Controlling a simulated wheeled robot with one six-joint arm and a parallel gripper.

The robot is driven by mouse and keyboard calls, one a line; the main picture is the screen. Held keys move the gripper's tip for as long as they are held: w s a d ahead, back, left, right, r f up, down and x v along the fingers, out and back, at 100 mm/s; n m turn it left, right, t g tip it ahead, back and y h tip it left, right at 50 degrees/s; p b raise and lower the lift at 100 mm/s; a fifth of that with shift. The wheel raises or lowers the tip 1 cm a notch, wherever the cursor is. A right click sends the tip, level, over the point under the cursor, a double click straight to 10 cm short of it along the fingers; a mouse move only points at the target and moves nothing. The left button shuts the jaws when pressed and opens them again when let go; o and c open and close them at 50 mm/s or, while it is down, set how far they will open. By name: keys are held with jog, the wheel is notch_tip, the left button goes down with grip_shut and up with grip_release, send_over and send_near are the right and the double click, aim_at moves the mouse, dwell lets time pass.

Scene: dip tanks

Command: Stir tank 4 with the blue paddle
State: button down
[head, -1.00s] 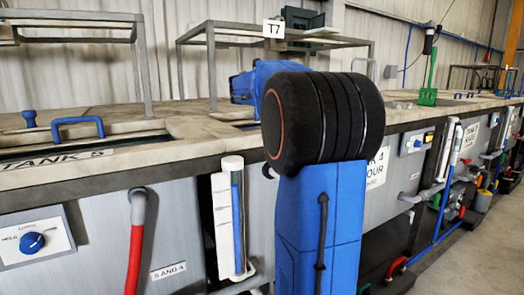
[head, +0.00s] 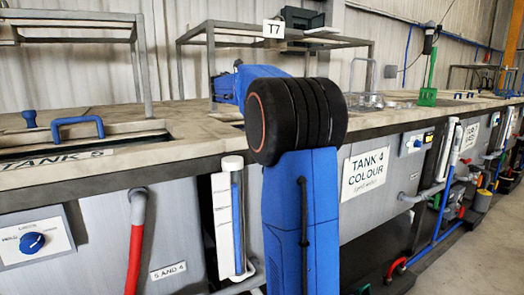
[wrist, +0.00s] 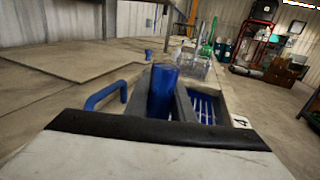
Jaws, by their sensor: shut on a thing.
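My gripper (wrist: 163,112) is shut on the upright blue handle of the paddle (wrist: 163,88) in the wrist view. The paddle's lower end is hidden. Beside it to the right is an opening with blue and pale slats (wrist: 205,106), next to a tag marked 4 (wrist: 240,122). In the head view, the TANK 4 COLOUR sign (head: 366,172) is on the grey front panel. My blue and black arm hides most of tank 4's top and my gripper there.
A blue lid handle (wrist: 105,95) stands left of the paddle. A clear basket (wrist: 195,66) and a green paddle (head: 428,92) are farther along the counter. A metal frame (head: 210,60) stands behind my arm. The counter at left is mostly clear.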

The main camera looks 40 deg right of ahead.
jog(key=w+a, duration=0.2)
jog(key=a, duration=0.7)
jog(key=s+a, duration=0.2)
jog(key=s, duration=0.7)
jog(key=s+d, duration=0.3)
jog(key=d, duration=0.9)
jog(key=w+d, duration=0.3)
jog(key=w, duration=0.6)
jog(key=w+a, duration=0.3)
jog(key=a, duration=1)
jog(key=s+a, duration=0.2)
jog(key=s, duration=0.7)
jog(key=w+d, duration=0.3)
jog(key=d, duration=0.4)
dwell(0.5)
